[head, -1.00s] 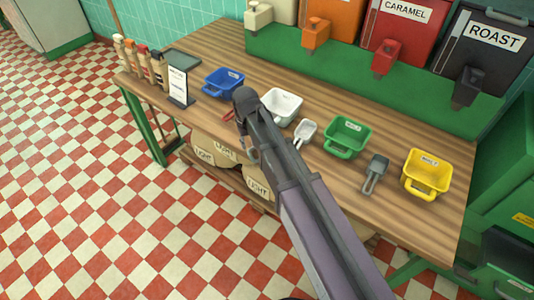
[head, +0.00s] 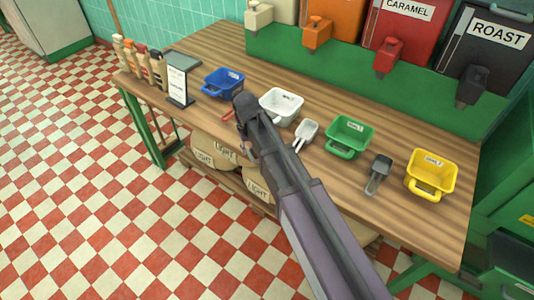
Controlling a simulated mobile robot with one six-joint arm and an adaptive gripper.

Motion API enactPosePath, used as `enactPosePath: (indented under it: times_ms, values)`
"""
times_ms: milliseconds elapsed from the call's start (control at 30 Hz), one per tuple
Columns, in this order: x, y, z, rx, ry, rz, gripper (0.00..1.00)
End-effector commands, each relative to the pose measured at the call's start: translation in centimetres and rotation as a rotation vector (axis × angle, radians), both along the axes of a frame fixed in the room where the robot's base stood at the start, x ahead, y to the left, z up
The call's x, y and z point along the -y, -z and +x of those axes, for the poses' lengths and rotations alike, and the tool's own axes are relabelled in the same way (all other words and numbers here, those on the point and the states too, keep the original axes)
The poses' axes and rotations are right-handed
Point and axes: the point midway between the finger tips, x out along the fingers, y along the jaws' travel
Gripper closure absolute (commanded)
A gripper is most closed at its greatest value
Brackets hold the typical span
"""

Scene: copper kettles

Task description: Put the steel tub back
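No tub plainly made of bare steel shows. A pale white-grey tub (head: 283,104) stands upright on the wooden table (head: 410,212), between a blue tub (head: 224,82) and a green tub (head: 350,138). A yellow tub (head: 432,176) stands at the right end. My gripper (head: 243,128) is at the table's front edge, left of the pale tub in the picture. It is seen from behind, small and dark. My arm hides part of it, so its opening and anything in it cannot be made out.
A pale scoop (head: 306,132) and a dark grey scoop (head: 379,174) lie between the tubs. A small sign (head: 178,85) and several bottles (head: 140,62) stand at the left. Dispensers (head: 388,57) line the back. Sacks (head: 215,152) sit below. The checkered floor in front is open.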

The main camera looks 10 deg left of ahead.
Motion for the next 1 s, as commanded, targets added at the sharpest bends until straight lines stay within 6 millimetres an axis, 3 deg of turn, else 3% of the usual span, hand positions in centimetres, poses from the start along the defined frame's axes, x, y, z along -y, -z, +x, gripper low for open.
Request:
enactPosePath:
  times_ms: [333,1000]
  values:
    - [0.1,2.5,0.0,0.0,0.0,0.0,0.63]
    - [0.1,2.6,0.1,0.0,0.001,0.0,0.63]
